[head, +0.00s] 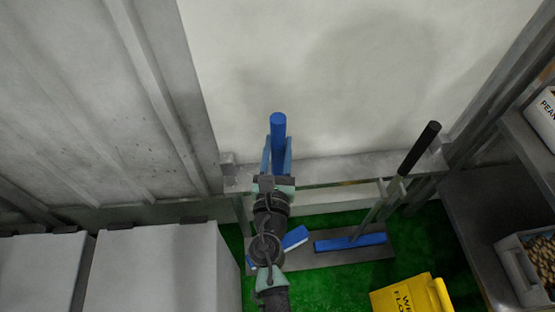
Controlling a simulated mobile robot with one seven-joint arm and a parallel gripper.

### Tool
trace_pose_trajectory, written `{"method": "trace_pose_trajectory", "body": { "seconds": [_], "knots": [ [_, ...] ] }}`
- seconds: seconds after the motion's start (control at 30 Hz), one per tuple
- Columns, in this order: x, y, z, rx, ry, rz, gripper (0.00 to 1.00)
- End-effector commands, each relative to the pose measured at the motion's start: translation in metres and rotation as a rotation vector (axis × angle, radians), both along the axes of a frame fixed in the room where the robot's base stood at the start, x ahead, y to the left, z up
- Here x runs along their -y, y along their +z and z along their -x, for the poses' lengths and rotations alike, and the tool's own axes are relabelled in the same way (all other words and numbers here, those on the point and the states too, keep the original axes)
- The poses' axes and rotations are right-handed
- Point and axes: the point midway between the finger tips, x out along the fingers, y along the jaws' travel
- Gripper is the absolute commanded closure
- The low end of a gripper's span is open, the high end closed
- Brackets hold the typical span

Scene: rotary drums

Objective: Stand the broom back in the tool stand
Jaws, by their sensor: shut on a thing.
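My gripper (277,154) is shut on the blue handle of the broom (278,127), with a finger on each side and the handle's top end sticking out beyond them. A blue and white brush head (295,237) shows partly from behind my arm, low down over the left part of the stand's base; it looks like the broom's head. My arm hides the shaft between. The tool stand (335,169) is a grey frame against the pale wall, with a top rail and a dark base plate. My gripper is at its left end. I cannot tell whether the broom touches the base or sits in a holder.
A black-handled tool with a wide blue head (352,242) leans in the stand's right side. A yellow floor sign (413,297) stands on the green floor in front. Grey-white boxes (160,268) are at left, a metal shelf (480,215) with a bin (528,264) at right.

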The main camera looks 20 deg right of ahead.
Motion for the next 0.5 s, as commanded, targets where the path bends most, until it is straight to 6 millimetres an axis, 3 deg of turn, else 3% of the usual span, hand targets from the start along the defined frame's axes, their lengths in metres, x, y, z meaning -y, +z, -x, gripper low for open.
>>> {"method": "trace_pose_trajectory", "body": {
  "seconds": [0.07, 0.5],
  "knots": [
    [0.002, 0.004, -0.007, 0.006, -0.001, 0.002, 1.00],
    [0.001, -0.028, -0.006, 0.005, 0.000, 0.003, 1.00]
  ]
}}
